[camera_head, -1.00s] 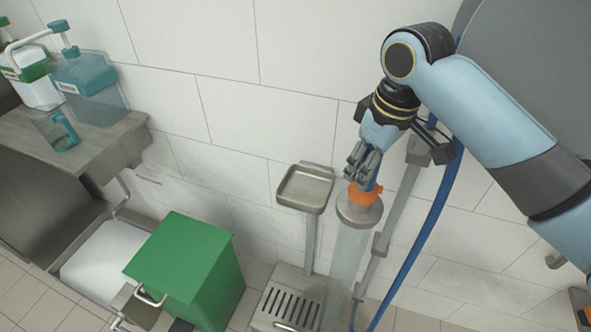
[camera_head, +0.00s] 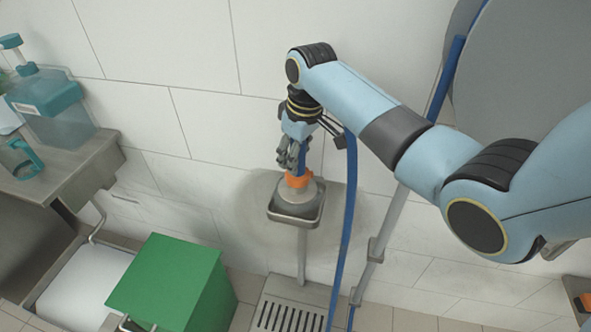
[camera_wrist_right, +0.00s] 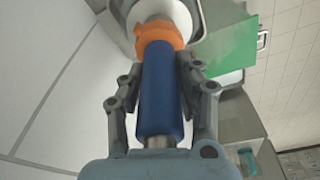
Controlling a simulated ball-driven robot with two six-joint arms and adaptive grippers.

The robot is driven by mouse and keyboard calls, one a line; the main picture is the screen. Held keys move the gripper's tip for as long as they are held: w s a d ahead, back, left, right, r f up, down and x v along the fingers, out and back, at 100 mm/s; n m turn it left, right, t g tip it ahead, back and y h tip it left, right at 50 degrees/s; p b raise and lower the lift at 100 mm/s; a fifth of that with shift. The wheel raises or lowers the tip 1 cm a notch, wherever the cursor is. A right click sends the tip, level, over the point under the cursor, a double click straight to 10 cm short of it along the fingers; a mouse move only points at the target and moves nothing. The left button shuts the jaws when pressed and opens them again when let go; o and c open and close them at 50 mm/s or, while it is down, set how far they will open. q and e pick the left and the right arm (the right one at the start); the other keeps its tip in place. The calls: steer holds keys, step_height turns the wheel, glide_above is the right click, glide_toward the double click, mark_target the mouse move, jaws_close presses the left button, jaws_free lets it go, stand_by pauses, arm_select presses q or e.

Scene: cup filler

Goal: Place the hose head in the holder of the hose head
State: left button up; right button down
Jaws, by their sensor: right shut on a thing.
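My right gripper (camera_head: 291,157) is shut on the hose head (camera_head: 298,179), which has a blue grip, an orange collar and a pale grey bell end. In the right wrist view the gripper's fingers (camera_wrist_right: 160,90) lie on both sides of the blue grip (camera_wrist_right: 161,85), with the orange collar (camera_wrist_right: 158,37) beyond them. The holder (camera_head: 276,217), a square metal tray on a post, is directly below. The bell end appears inside or just above the tray; I cannot tell whether it touches the bottom. My left gripper is not in view.
A blue hose (camera_head: 349,215) hangs beside the grey rail (camera_head: 372,260). A green box (camera_head: 165,275) stands on the floor to the left. A metal counter (camera_head: 70,170) with teal bottles is at the far left. A floor grate (camera_head: 285,316) lies below the holder.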

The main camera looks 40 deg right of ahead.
step_height(320, 180, down, 4)
steer(key=shift+r, duration=0.2)
steer(key=shift+f, duration=0.1)
steer(key=c, duration=0.9)
jaws_free()
steer(key=shift+f, duration=0.15)
steer(key=shift+c, duration=0.2)
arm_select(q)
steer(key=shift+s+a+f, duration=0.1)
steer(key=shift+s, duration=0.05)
arm_select(e)
steer(key=shift+s, duration=0.1)
steer(key=shift+r, duration=0.25)
steer(key=r, duration=0.4)
steer(key=s+r, duration=0.1)
steer(key=r, duration=0.2)
steer(key=r+p, duration=0.1)
steer(key=r, duration=0.3)
steer(key=shift+s+d+r, duration=0.25)
steer(key=shift+s+r, duration=0.05)
steer(key=shift+r, duration=0.05)
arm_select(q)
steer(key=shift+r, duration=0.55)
